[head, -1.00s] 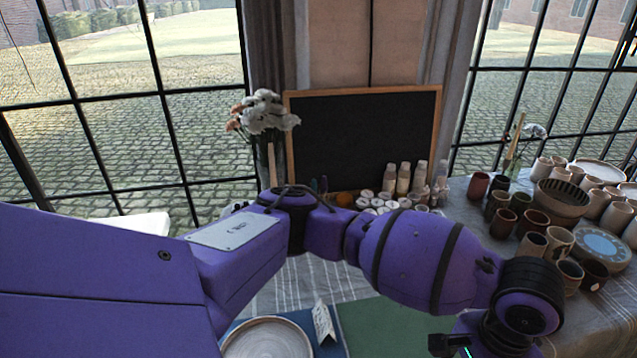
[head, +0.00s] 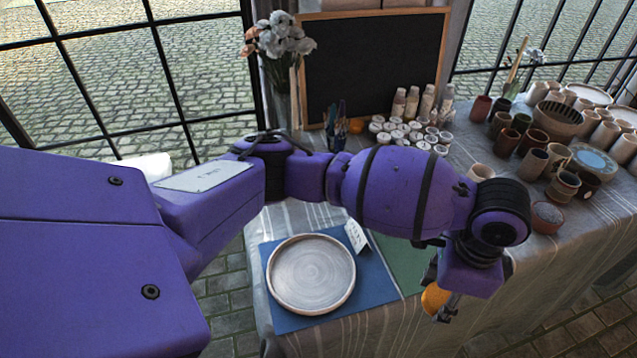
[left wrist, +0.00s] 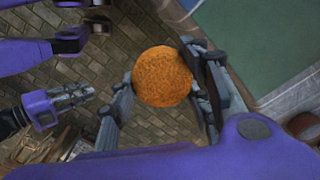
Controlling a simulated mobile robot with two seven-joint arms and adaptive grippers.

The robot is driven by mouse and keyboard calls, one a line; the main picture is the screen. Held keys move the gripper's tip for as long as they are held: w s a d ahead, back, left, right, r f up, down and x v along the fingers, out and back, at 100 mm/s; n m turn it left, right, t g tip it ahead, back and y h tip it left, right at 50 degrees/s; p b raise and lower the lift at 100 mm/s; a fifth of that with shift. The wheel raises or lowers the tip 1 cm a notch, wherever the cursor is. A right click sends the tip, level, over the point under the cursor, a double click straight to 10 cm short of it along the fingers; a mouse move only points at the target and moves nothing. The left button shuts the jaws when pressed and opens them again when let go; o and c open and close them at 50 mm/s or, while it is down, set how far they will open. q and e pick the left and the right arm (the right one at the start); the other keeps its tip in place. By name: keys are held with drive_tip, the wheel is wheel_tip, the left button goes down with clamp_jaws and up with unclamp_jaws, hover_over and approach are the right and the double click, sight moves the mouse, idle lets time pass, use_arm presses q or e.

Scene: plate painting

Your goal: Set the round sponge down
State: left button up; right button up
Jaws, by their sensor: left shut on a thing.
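The round orange sponge (head: 433,299) is held by my left gripper (head: 442,306), low in the head view, at the front edge of the green mat (head: 407,266). In the left wrist view the sponge (left wrist: 162,76) sits between the two fingers of my left gripper (left wrist: 164,88), which are shut on it from both sides. Brick floor shows below it there, and the green mat (left wrist: 262,35) lies to its right. Another gripper, my right one (left wrist: 72,94), shows at the left of the wrist view; its opening is unclear.
A round plate (head: 312,274) lies on a blue mat (head: 376,297) beside a small white card (head: 357,237). Paint pots (head: 408,134), bottles (head: 427,104) and a smaller orange round thing (head: 356,126) stand behind. Cups and bowls (head: 533,139) crowd the right side.

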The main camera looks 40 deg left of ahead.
use_arm(q)
drive_tip(key=shift+w+f, duration=0.1)
drive_tip(key=shift+w, duration=0.15)
drive_tip(key=w+a+f, duration=0.2)
drive_tip(key=a+f, duration=0.2)
drive_tip(key=a, duration=0.5)
hover_over(377, 286)
drive_tip(key=d, duration=0.1)
drive_tip(key=f, duration=0.4)
drive_tip(key=shift+s+d, duration=0.1)
drive_tip(key=shift+s, duration=0.15)
drive_tip(key=f, duration=0.2)
drive_tip(key=a+f, duration=0.1)
drive_tip(key=f, duration=0.1)
drive_tip(key=shift+w+a+f+b, duration=0.2)
drive_tip(key=shift+f+b, duration=0.1)
drive_tip(key=shift+b, duration=0.1)
drive_tip(key=shift+f, duration=0.15)
use_arm(e)
drive_tip(key=shift+w+d+f, duration=0.1)
drive_tip(key=shift+w+f, duration=0.15)
drive_tip(key=shift+f, duration=0.1)
use_arm(q)
drive_tip(key=shift+f, duration=0.1)
